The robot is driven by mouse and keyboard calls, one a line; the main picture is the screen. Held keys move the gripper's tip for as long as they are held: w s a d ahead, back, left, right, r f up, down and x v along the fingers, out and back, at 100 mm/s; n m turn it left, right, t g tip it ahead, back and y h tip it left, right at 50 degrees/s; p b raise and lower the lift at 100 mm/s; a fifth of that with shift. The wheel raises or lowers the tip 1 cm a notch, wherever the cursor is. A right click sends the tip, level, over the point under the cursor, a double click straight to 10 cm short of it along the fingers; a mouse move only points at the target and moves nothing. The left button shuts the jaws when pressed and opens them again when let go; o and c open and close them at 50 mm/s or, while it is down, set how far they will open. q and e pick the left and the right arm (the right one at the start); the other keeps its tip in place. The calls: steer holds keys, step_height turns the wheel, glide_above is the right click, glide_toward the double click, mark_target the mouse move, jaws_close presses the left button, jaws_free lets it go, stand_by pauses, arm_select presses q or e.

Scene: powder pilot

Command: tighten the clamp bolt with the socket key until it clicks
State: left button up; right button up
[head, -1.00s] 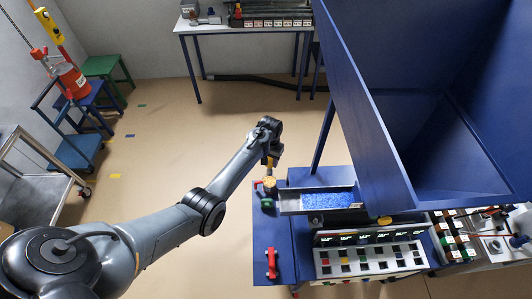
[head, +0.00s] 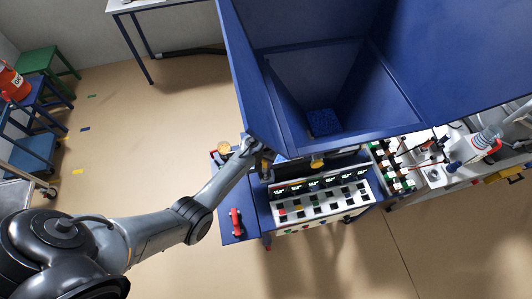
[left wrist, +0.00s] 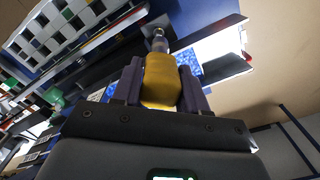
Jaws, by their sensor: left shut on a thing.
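My left gripper (head: 265,168) is shut on the yellow handle of the socket key (left wrist: 161,78). The handle sits between the two dark fingers in the left wrist view, and its metal shaft and socket point away from the gripper. In the head view the gripper is by the lower left edge of the big blue hopper (head: 238,95), just behind the button panel (head: 322,200). I cannot make out the clamp bolt in either view, nor whether the socket touches anything. My right gripper is out of view.
The hopper wall hangs close above my left gripper. A blue table (head: 255,222) carries a red handle (head: 236,222) and a round tan-topped pot (head: 223,147). Blue granules (left wrist: 187,58) show beside the key in the left wrist view.

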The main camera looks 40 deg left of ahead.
arm_select(q)
steer(key=shift+d, duration=0.1)
stand_by(0.3)
steer(key=shift+r+p, duration=0.15)
steer(key=shift+p, duration=0.25)
steer(key=shift+f+b, duration=0.9)
steer(key=shift+f, duration=0.7)
steer(key=shift+p, duration=0.55)
steer(key=shift+f+b, duration=0.3)
steer(key=shift+f, duration=0.05)
steer(key=shift+f+b, duration=0.4)
steer(key=shift+f, duration=0.2)
